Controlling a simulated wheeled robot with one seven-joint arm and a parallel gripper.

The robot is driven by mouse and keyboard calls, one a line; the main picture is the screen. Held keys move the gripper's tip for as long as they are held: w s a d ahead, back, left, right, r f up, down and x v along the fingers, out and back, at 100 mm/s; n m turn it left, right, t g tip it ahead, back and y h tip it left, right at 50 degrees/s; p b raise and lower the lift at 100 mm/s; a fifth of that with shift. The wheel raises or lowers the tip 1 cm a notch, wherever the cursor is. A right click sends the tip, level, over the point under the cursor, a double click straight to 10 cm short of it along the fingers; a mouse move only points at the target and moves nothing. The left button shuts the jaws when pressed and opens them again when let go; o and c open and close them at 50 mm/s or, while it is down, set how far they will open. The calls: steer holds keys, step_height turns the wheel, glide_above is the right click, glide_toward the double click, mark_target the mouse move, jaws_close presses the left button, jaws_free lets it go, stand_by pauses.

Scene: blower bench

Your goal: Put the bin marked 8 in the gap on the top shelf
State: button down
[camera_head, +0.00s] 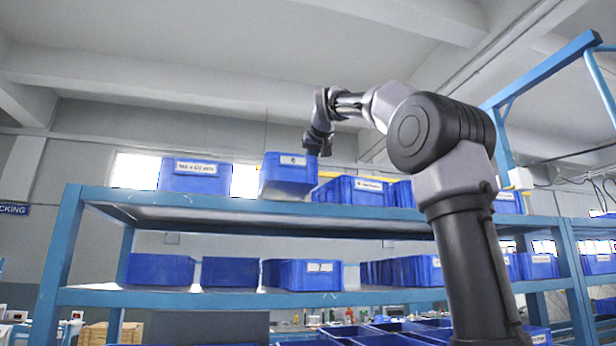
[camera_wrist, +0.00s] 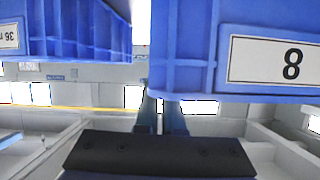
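The bin marked 8 (camera_head: 288,174) is blue and stands out in front of its neighbours at the top shelf (camera_head: 190,208); its underside shows. Its label 8 (camera_wrist: 270,62) fills the right of the wrist view. My gripper (camera_head: 318,146) is at the bin's upper right rim. In the wrist view, its fingers (camera_wrist: 160,122) straddle the side wall near the front corner and look shut on it; part of them is hidden behind the bin. The gap lies behind the bin, between the left bin (camera_head: 196,177) and the right bin (camera_head: 352,191), mostly hidden.
The right-hand neighbour also shows close by in the wrist view (camera_wrist: 70,30), with a narrow space between it and bin 8. More blue bins (camera_head: 310,274) stand on the shelf below. Blue uprights (camera_head: 62,245) frame the rack. There is open air above the bins.

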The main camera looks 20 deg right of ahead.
mark_target(315, 158)
steer(key=shift+s+f, duration=0.1)
steer(key=shift+f, duration=1.5)
steer(key=c, duration=1.5)
jaws_free()
steer(key=shift+f, duration=0.15)
steer(key=o, duration=0.5)
steer(key=shift+c, duration=0.2)
steer(key=shift+s+r, duration=0.2)
steer(key=shift+r, duration=0.05)
steer(key=v, duration=1.1)
steer(key=shift+s+r, duration=0.15)
steer(key=shift+s, duration=0.1)
